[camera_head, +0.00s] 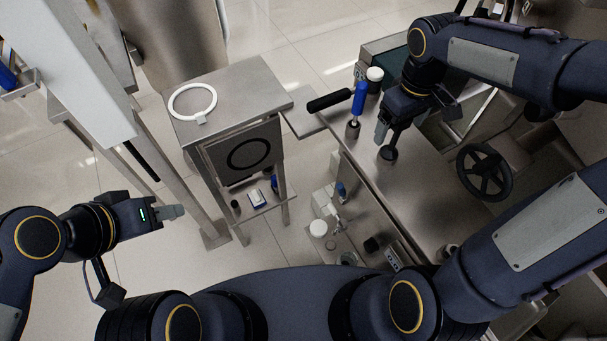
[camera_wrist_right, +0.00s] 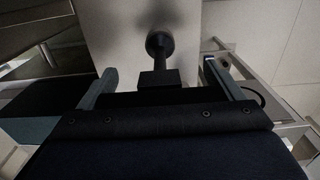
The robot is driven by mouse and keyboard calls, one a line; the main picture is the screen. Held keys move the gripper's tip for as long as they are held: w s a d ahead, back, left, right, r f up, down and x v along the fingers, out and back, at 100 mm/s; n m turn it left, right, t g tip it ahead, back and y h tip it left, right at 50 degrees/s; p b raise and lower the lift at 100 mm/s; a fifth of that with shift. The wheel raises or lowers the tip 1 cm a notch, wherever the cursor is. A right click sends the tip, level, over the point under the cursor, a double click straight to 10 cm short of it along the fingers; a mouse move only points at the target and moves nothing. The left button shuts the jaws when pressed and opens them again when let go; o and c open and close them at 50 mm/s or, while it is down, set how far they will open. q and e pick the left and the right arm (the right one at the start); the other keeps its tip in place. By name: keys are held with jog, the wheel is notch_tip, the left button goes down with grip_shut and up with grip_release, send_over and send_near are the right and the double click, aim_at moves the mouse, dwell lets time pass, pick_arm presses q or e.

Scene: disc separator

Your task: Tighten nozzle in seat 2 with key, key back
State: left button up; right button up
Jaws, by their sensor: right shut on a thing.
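My right gripper (camera_head: 383,132) is over the steel bench top at the right of the head view. It is shut on a black key (camera_wrist_right: 158,82); in the right wrist view the key's block and bar lie between the two grey fingers. The key's shaft ends in a round black foot (camera_wrist_right: 158,42), which also shows in the head view (camera_head: 388,154). I cannot tell whether this foot touches the steel. My left gripper (camera_head: 172,212) is at the left, empty, away from the bench; its finger gap is not clear. I cannot make out the nozzle or seat 2.
A blue-handled tool (camera_head: 359,100) stands upright in a holder on the bench, beside a black handle (camera_head: 328,101) and a white-lidded jar (camera_head: 375,74). A black handwheel (camera_head: 485,172) is to the right. A steel stand (camera_head: 225,95) carries a white ring (camera_head: 176,106).

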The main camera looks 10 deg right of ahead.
jog(key=shift+r+p, duration=2.8)
jog(key=shift+r, duration=0.7)
jog(key=shift+f, duration=0.15)
